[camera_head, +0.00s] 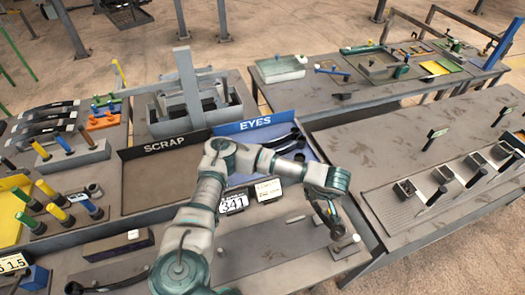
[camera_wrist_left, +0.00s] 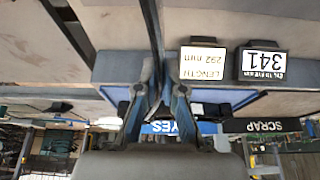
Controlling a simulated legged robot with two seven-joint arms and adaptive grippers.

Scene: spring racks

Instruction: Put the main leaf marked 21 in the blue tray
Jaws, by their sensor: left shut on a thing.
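My left gripper (camera_head: 332,217) is above the front bench, to the right of the two display signs. It is shut on a thin dark strip (camera_wrist_left: 151,25), seen nearly edge-on between the fingers in the left wrist view (camera_wrist_left: 152,100). The strip looks like a leaf; no number can be read on it. The blue tray (camera_head: 252,125) marked EYES lies behind my left arm, which hides part of it. A dark leaf with a rolled end (camera_head: 290,139) lies in that tray. My right gripper is not in view.
The SCRAP tray (camera_head: 160,180) is left of the blue tray and looks empty. Signs reading 341 (camera_head: 233,203) and a length (camera_head: 268,189) stand before the blue tray. A white-knobbed post (camera_head: 356,238) is near my gripper. Another dark leaf (camera_head: 118,284) lies front left.

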